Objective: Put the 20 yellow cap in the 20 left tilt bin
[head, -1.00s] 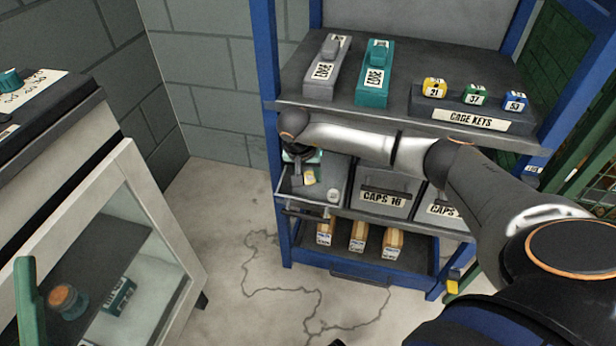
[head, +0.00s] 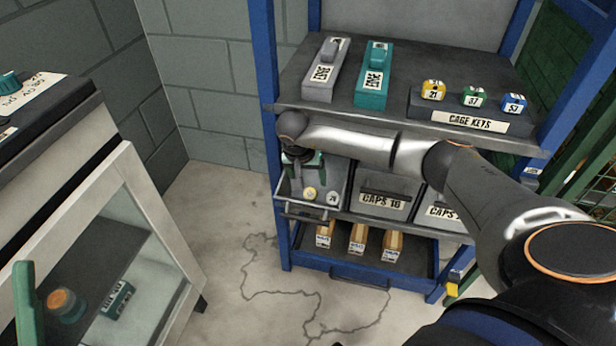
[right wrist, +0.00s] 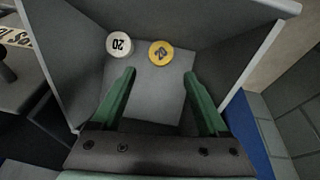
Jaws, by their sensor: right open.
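The yellow cap (head: 310,193) lies on the floor of the pulled-out left tilt bin (head: 308,212). It also shows in the right wrist view (right wrist: 161,53), its number turned and hard to read. A pale cap marked 20 (head: 333,198) lies beside it, to its right in the head view and to its left in the right wrist view (right wrist: 119,44). My right gripper (right wrist: 160,75) is open and empty, its green fingers over the bin, apart from both caps. The bin's front label is hidden. My left gripper is out of view.
Bins marked CAPS 16 (head: 382,203) and another CAPS bin (head: 446,212) stand shut to the right. Boxes (head: 357,238) sit on the shelf below. Above are a grey block (head: 325,75), a teal block (head: 372,85) and a CAGE KEYS holder (head: 468,120). A glass-door cabinet (head: 160,220) stands left.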

